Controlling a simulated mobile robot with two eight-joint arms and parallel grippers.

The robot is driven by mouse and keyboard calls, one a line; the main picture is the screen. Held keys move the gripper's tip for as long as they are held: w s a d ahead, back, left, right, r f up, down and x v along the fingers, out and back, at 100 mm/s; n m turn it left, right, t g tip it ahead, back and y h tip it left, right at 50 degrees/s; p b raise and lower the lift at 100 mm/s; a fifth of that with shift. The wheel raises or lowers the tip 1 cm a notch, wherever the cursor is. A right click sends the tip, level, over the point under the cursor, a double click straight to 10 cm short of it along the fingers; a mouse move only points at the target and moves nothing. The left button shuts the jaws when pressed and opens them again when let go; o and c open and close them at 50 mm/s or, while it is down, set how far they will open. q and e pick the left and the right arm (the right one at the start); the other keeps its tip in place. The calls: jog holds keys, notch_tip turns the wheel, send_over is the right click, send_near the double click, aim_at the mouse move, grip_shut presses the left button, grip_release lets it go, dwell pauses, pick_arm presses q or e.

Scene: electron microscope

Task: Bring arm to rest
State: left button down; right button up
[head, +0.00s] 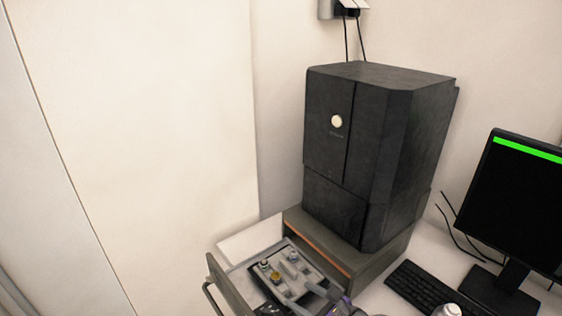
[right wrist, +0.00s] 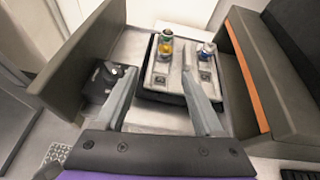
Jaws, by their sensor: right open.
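My right gripper (head: 303,294) shows at the bottom edge of the head view, over an open drawer. In the right wrist view its two grey fingers (right wrist: 158,80) are spread apart with nothing held between them. Ahead of and below the fingers is a dark-edged grey tray (right wrist: 178,82) carrying small items. One is yellow and green (right wrist: 166,42) and another is blue and silver (right wrist: 206,52). The same tray (head: 309,270) shows in the head view, partly hidden by the gripper. My left gripper is in neither view.
A tall black microscope cabinet (head: 375,150) stands on a grey base (head: 345,262) behind the tray. The drawer front (head: 228,288) with its handle sticks out at left. A keyboard (head: 432,290) and a monitor (head: 520,200) are at right. The wall side at left is clear.

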jog(key=s+d+r+n+g+h+p, duration=0.1)
jog(key=s+d+n+g+h+p, duration=0.1)
jog(key=s+n, duration=0.7)
jog(key=s+d+n+g+h+p, duration=0.2)
jog(key=s+d+n+h+p, duration=0.2)
jog(key=n, duration=1.4)
jog(key=s+d+h, duration=0.2)
jog(key=s+d, duration=0.2)
jog(key=s, duration=0.2)
jog(key=shift+s+d+r+g, duration=0.3)
jog(key=shift+r+g, duration=0.05)
jog(key=shift+g, duration=0.05)
